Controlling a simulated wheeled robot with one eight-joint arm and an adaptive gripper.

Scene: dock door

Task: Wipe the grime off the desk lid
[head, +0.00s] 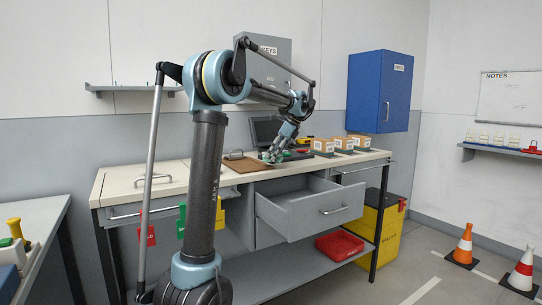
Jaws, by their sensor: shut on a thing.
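The desk (215,180) has a pale top, and its left part looks like a lid (125,184) with a wire handle (152,178). I cannot make out grime on that lid at this size. My gripper (270,158) is over the middle of the desk top, to the right of the lid and well apart from it. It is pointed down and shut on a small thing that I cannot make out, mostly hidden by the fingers. A flat brown board or patch (246,166) lies just left of my gripper.
A drawer (312,208) stands open at the desk's front. Several cartons (345,143) sit on the right end. A dark screen (265,130) is behind my gripper. A blue cabinet (380,90) hangs on the wall. Cones (463,245) stand on the floor at right.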

